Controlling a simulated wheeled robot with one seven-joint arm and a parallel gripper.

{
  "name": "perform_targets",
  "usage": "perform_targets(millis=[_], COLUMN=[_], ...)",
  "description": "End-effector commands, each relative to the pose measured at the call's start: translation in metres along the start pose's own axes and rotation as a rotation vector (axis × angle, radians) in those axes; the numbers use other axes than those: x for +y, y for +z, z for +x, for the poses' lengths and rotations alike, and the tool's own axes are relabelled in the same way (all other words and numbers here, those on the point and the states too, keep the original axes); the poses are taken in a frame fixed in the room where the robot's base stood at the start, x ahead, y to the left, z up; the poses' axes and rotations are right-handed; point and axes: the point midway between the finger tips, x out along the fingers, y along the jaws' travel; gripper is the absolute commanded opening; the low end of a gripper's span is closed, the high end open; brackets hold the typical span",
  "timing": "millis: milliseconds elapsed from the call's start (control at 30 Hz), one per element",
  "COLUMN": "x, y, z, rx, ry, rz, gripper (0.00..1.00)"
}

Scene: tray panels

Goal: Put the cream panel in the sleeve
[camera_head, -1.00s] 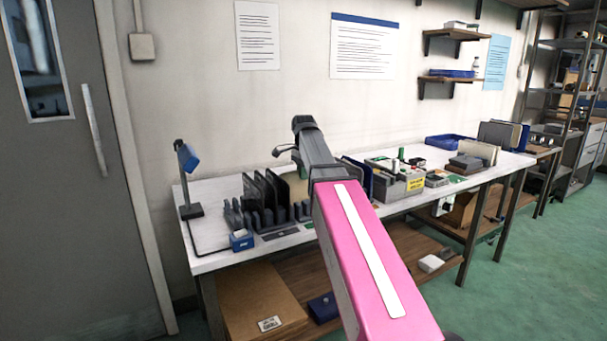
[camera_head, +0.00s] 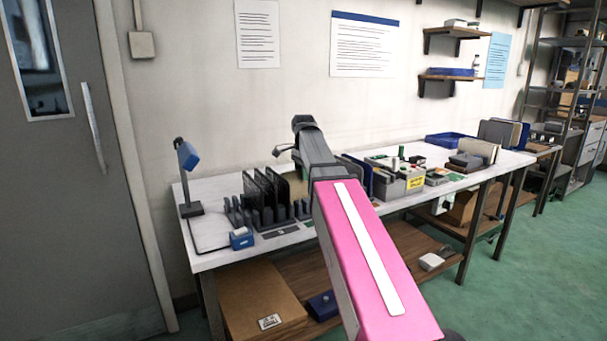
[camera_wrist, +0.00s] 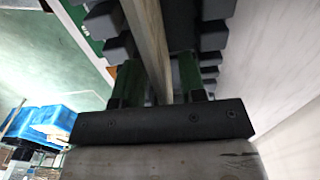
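The cream panel (camera_wrist: 150,35) runs edge-on up the middle of the wrist view, between the two green fingers of my gripper (camera_wrist: 157,68). The fingers stand apart, with a dark gap between the panel and the right finger. The panel lies between two rows of grey rack posts (camera_wrist: 104,20). In the head view a tan strip of the panel (camera_head: 297,188) shows upright at the rack, just left of my arm. My fingers are hidden there behind my arm. I cannot make out how deep the panel sits or a separate sleeve.
Dark panels (camera_head: 262,188) stand in the rack left of the cream panel. A desk lamp (camera_head: 187,165) and a small blue box (camera_head: 241,238) are at the bench's left end. Blue panels and grey boxes (camera_head: 395,178) crowd the right side.

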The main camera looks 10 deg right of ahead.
Motion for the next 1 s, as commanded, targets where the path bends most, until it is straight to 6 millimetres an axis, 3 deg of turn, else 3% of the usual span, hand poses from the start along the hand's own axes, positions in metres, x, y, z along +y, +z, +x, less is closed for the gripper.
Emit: perform_targets(millis=[333,800,1000], x=[-0.001,-0.001,-0.001], y=[0.000,0.000,0.000], z=[-0.011,-0.088,-0.105], rx=[0.000,0.000,0.000], ry=[0.000,-0.001,-0.001], rz=[0.000,0.000,0.000], gripper=[0.38,0.38,0.38])
